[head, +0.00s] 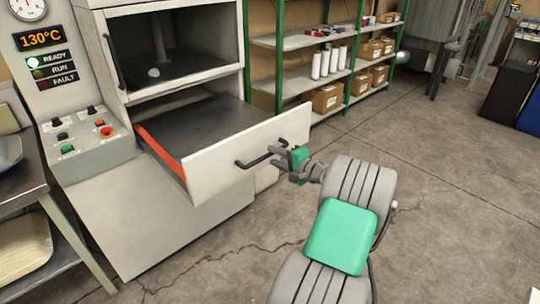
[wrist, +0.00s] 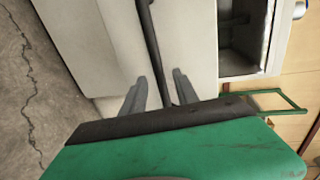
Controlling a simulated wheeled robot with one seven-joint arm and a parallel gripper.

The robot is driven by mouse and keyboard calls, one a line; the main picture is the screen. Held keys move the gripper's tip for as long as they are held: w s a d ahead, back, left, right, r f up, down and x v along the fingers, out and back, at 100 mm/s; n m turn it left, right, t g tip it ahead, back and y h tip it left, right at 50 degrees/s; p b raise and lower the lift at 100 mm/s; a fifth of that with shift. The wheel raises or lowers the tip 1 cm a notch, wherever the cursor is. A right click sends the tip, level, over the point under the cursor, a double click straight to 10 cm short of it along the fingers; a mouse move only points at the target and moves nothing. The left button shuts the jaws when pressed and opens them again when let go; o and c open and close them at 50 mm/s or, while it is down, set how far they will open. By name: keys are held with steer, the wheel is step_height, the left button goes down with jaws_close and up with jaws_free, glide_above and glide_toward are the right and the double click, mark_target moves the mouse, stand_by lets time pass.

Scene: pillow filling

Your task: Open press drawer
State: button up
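The press drawer (head: 225,157) is pulled well out of the press below its chamber. Its dark flat inside and an orange-red side edge show. Its pale front carries a dark bar handle (head: 262,158), which also runs down from the top edge in the wrist view (wrist: 152,40). My gripper (head: 284,162) is at the right end of the handle. In the wrist view its two grey fingers (wrist: 160,82) stand on either side of the bar, with a gap visible on each side. The fingers look open around the handle, not closed on it.
The press panel (head: 80,125) has buttons and a 130°C display. A side table (head: 30,190) with pale items stands at left. Shelves (head: 295,82) with boxes and white rolls stand behind the drawer. The concrete floor (head: 440,190) to the right is clear.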

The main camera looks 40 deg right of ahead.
steer(key=v, duration=0.4)
steer(key=shift+s, duration=0.4)
steer(key=shift+a+r, duration=0.1)
